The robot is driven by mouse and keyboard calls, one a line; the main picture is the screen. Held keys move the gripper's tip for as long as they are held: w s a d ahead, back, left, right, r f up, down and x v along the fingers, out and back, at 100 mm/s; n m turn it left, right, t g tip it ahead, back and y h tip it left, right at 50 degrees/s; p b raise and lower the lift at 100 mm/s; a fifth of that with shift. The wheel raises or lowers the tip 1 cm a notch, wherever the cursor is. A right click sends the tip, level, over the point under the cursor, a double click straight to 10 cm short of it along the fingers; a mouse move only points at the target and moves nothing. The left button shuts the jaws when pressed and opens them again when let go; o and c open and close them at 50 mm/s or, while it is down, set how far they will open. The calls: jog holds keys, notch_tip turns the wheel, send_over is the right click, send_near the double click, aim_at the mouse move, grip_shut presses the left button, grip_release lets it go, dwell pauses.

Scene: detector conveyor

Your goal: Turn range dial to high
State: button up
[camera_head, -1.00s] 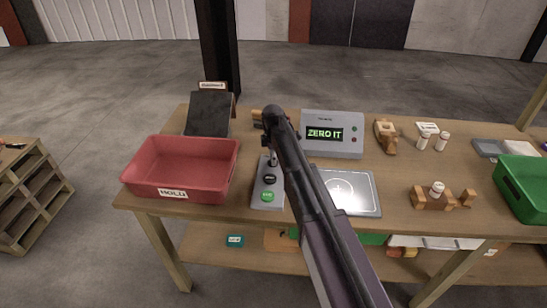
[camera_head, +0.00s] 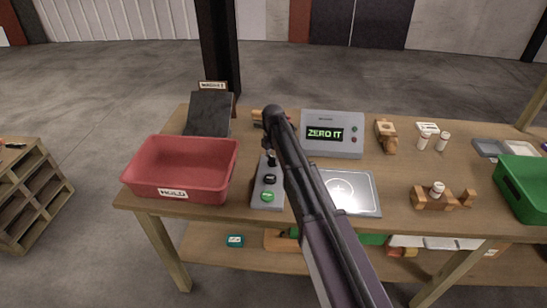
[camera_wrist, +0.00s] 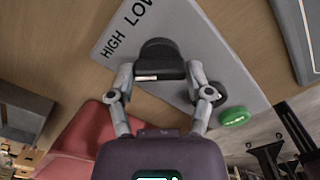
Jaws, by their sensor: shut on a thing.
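The range dial (camera_wrist: 160,55) is a black knob with a pale mark on the side facing my gripper. It sits on a light grey panel (camera_wrist: 190,35) printed with HIGH and LOW. My gripper (camera_wrist: 160,72) is shut on the dial, with one finger on each side of it in the wrist view. A green button (camera_wrist: 235,117) and a dark knob partly hidden by the right finger are on the same panel. In the head view the panel (camera_head: 259,196) stands right of the red bin, and my arm hides part of it and the fingers.
A red bin (camera_head: 175,190) labelled HOLD is close on the left. A grey display box (camera_head: 340,146) reading ZERO IT stands behind. A bright metal plate (camera_head: 365,190) lies to the right. Wooden holders, white-capped vials and a green bin (camera_head: 525,190) are farther right.

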jog(key=shift+s, duration=0.15)
jog(key=o, duration=1.1)
jog(key=shift+o, duration=0.2)
jog(key=shift+m, duration=0.5)
